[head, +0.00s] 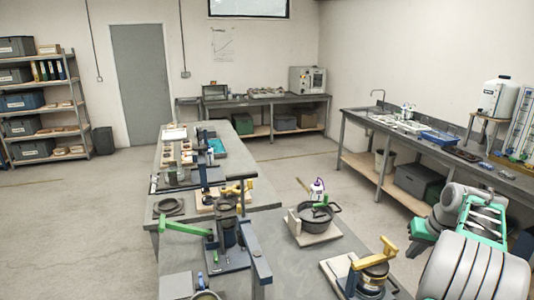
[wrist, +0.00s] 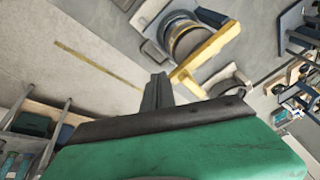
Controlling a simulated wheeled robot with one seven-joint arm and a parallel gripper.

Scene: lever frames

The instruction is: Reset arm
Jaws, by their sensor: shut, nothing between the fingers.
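My arm (head: 472,255) reaches in from the lower right of the head view, with pale rounded links and green parts. My gripper (wrist: 157,92) shows in the wrist view as dark fingers pressed together beyond a green housing. Nothing is held between them. A device with a yellow lever (wrist: 205,52) lies beyond the fingers, and the fingertips appear apart from it, though the distance is hard to judge. In the head view the yellow lever (head: 375,255) stands over a dark round body on a pale board, left of my arm. The fingertips are not clearly visible in the head view.
A long bench (head: 360,122) with a sink runs along the right wall. Open floor (head: 75,215) lies at left.

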